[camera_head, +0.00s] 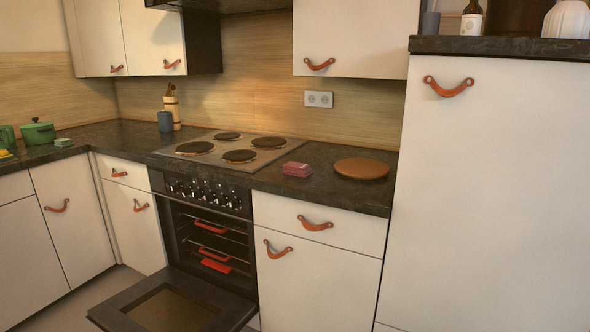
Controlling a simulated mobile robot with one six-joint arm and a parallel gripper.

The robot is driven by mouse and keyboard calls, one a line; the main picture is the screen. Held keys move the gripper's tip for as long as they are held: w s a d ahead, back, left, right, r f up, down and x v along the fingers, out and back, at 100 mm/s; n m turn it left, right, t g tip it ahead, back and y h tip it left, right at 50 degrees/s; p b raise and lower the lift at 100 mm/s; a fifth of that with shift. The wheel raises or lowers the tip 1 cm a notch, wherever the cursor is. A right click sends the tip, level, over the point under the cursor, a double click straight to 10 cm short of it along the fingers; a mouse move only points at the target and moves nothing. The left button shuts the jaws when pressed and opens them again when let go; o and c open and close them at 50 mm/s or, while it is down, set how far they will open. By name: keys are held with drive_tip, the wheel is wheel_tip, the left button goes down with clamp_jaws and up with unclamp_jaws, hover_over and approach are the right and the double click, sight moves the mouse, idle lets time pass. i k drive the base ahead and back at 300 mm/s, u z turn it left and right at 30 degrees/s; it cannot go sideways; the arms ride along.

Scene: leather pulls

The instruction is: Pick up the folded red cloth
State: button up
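A small folded red-pink cloth (297,169) lies flat on the dark countertop (325,190), just right of the hob. It looks like a compact block with a lighter lower side. Nothing covers it in this view. My gripper is not in view.
A round brown board (361,168) lies right of the cloth, with a small gap. The hob (233,148) has several dark plates. The oven door (170,305) hangs open below, with red items (215,265) inside. A tall cabinet (490,190) bounds the counter on the right.

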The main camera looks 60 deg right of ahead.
sight(297, 168)
drive_tip(key=z, duration=0.25)
drive_tip(key=i, duration=1.1)
drive_tip(key=u, duration=0.25)
